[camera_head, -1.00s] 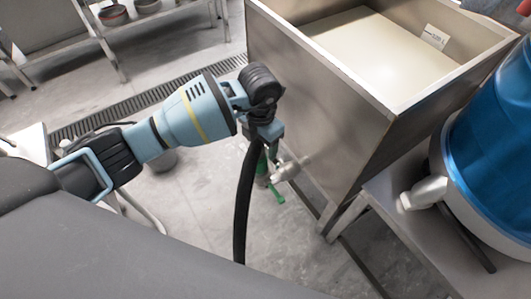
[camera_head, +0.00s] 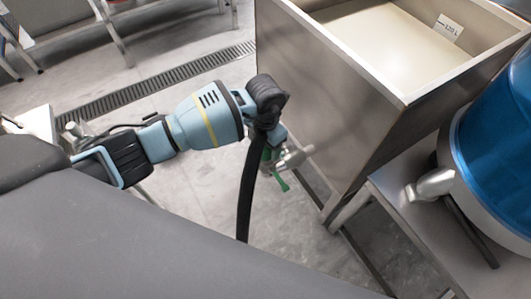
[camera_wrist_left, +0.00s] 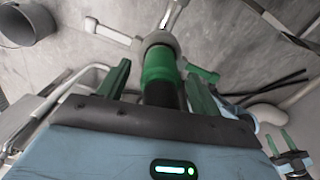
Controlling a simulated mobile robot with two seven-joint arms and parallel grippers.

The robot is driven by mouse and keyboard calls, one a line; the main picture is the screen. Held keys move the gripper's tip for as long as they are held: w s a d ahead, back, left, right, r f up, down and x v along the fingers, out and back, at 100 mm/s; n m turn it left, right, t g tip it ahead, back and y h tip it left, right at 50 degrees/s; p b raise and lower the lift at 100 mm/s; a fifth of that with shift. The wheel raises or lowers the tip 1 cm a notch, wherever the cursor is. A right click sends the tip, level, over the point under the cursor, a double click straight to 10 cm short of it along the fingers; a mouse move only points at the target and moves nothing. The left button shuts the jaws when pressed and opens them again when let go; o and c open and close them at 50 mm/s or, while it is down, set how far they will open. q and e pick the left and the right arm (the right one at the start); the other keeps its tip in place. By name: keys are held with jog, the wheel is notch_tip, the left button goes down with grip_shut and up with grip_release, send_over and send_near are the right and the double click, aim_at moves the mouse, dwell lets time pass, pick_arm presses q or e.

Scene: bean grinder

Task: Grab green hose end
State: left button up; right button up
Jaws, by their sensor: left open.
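The green hose end (camera_wrist_left: 158,66) is a green collar with a metal cross-shaped fitting, on a dark hose, in the left wrist view. It sits between the two green fingers of my left gripper (camera_wrist_left: 159,73), which is open with a gap on each side. In the head view my left gripper (camera_head: 270,150) hangs beside the steel bin, with the metal fitting and a green piece showing; its fingers are partly hidden. A black hose hangs down in front. A small second gripper, seemingly my right one (camera_wrist_left: 281,141), shows at the lower right of the wrist view with its fingers apart.
A steel bin (camera_head: 330,95) stands right of the gripper. A blue-and-silver machine (camera_head: 500,150) stands on a metal table (camera_head: 385,188) at the right. A floor drain (camera_head: 150,85) runs behind the arm. A bucket (camera_wrist_left: 28,22) is at the wrist view's upper left.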

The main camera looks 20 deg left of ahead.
pick_arm(q)
jog(key=shift+f, duration=0.65)
jog(key=shift+c, duration=0.3)
jog(key=c, duration=1.3)
jog(key=shift+r, duration=0.1)
jog(key=shift+c, duration=0.2)
notch_tip(320, 180, up, 3)
jog(key=shift+w+r, duration=0.1)
jog(key=shift+r, duration=0.1)
jog(key=w+a+b, duration=0.2)
jog(key=w+a, duration=0.1)
jog(key=w, duration=0.4)
jog(key=w+a+r+b, duration=0.1)
jog(key=w+a+b, duration=0.2)
jog(key=w, duration=0.4)
jog(key=shift+w+a+r, duration=0.15)
jog(key=shift+a+r, duration=0.1)
jog(key=shift+a, duration=0.15)
